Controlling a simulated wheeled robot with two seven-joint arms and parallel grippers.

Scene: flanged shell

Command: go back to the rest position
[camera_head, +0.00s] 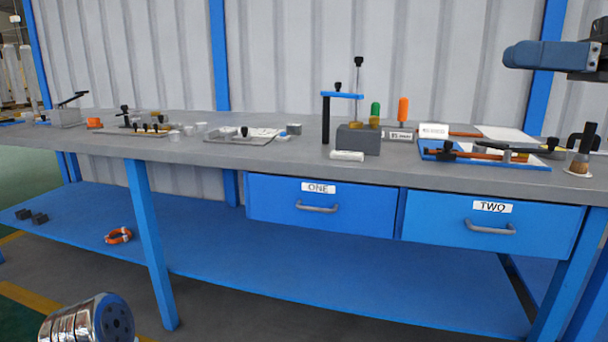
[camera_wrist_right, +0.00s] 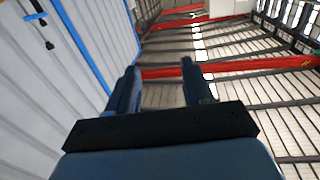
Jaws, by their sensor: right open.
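My right gripper (camera_head: 512,55) is raised at the top right of the head view, well above the bench, pointing left. In the right wrist view my right gripper (camera_wrist_right: 160,75) shows two fingers apart with nothing between them. It faces the roof and the wall panels. My left gripper is not in view. A chrome and blue rounded part at the bottom left of the head view looks like part of my own body. The workbench (camera_head: 190,150) stands in front of me, below the right gripper.
Drawers ONE (camera_head: 280,205) and TWO (camera_head: 460,230) are shut. A grey block (camera_head: 358,142), an orange-handled tool (camera_head: 403,110) and a blue tray (camera_head: 428,154) are on the bench top. An orange ring-like item (camera_head: 118,236) lies on the lower shelf (camera_head: 300,275). Air around the right gripper looks free.

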